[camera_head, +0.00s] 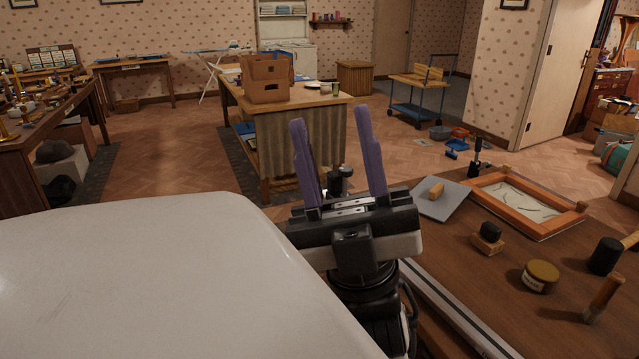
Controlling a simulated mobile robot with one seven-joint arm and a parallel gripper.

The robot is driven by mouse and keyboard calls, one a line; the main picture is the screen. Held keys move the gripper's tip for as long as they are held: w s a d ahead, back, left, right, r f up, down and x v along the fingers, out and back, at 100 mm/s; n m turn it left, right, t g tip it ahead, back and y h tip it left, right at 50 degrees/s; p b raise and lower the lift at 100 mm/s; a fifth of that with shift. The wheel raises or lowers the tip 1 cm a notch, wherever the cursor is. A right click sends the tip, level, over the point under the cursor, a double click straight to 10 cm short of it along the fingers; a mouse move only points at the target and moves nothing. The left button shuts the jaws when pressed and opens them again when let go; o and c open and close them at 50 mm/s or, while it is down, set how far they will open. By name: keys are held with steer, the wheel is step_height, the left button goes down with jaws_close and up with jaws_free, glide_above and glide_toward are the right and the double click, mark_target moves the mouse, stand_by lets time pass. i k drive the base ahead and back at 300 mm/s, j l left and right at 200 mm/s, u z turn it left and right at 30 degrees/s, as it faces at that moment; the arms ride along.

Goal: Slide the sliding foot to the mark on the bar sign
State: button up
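My gripper (337,128) is open and empty, its two purple fingers pointing up and away from me, left of the brown worktable (470,245). I cannot make out the sliding foot or its mark with certainty. A black upright fitting (476,160) stands at the worktable's far edge, by the wooden frame; it may be a clamp, but it is too small to tell. A long pale and dark strip (455,312) runs along the worktable's near left edge, partly hidden by my arm; I cannot tell whether it is a bar.
The worktable holds a wood-framed tray (486,206), a grey float (447,203), a wooden block with black knob (487,243), a labelled jar (540,277), a black mallet head (606,256) and a wooden handle (604,298). A bench with cartons (285,103) stands beyond.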

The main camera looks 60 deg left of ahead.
mark_target(334, 184)
steer(key=u, duration=2)
steer(key=i+u, duration=0.5)
steer(key=i, duration=0.2)
steer(key=i+u, duration=0.3)
steer(key=i, duration=0.95)
steer(key=i+j+z, duration=0.15)
steer(key=i, duration=1.1)
steer(key=i+z, duration=1.4)
steer(key=z, duration=0.25)
steer(key=i+z, duration=0.35)
steer(key=k, duration=0.1)
